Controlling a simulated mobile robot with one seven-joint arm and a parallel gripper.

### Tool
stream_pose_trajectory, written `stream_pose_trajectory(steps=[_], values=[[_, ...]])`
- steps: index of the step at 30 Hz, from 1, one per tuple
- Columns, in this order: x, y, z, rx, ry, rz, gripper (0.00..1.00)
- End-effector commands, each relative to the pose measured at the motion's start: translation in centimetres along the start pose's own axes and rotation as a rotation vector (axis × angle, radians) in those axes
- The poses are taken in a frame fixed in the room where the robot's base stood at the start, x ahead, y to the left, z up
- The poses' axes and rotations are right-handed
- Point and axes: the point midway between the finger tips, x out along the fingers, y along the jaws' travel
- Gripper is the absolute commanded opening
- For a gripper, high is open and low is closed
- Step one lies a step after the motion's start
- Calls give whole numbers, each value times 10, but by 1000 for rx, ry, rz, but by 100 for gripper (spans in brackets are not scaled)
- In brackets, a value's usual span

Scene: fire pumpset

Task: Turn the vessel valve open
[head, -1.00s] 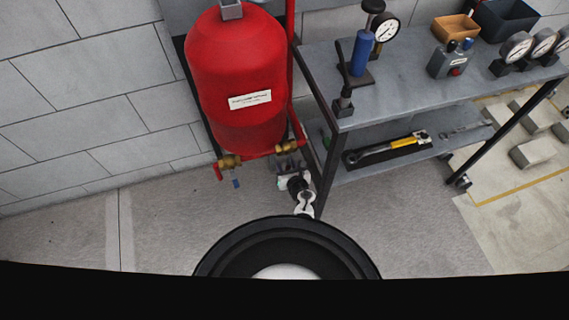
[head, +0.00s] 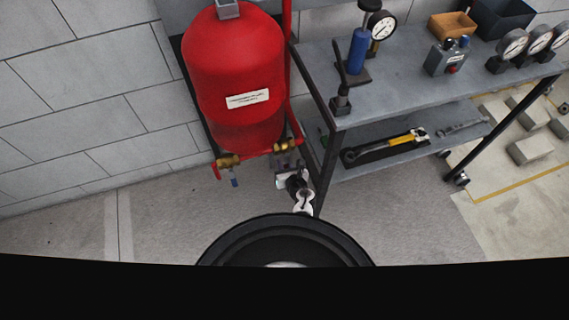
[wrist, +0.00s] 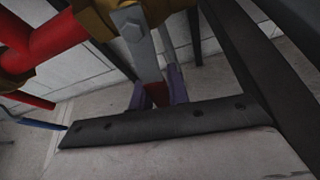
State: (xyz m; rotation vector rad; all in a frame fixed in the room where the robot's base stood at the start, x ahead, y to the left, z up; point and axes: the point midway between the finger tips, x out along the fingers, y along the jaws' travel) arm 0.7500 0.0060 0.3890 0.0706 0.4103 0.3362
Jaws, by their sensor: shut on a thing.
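The red vessel (head: 235,75) stands against the wall in the head view. A brass valve (head: 280,146) sits on the red pipe at its lower right. In the wrist view the brass valve (wrist: 105,18) is at the top, with a flat grey lever (wrist: 137,42) bolted to it. The lever runs down to a red end between the purple fingers of my gripper (wrist: 157,90). My gripper is shut on this lever. In the head view my gripper (head: 285,163) is just below the valve, small and partly hidden by the arm.
Another brass valve (head: 228,161) with a blue handle (head: 234,182) is at the vessel's lower left. A grey two-tier bench (head: 400,95) with gauges and tools stands close on the right, its dark leg (head: 326,175) beside my arm. The floor (head: 165,215) at left is clear.

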Motion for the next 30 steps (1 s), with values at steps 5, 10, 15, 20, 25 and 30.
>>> stream_pose_trajectory(steps=[5, 10, 15, 20, 25, 30], values=[[0, 7, 2, 86, 0, 37, 0], [-1, 17, 4, 213, 0, 89, 0], [-2, 28, 7, 363, 0, 151, 0], [-4, 37, 11, 498, 0, 207, 0], [-6, 46, 16, 626, -1, 261, 0], [-8, 51, 21, 724, -1, 302, 0]])
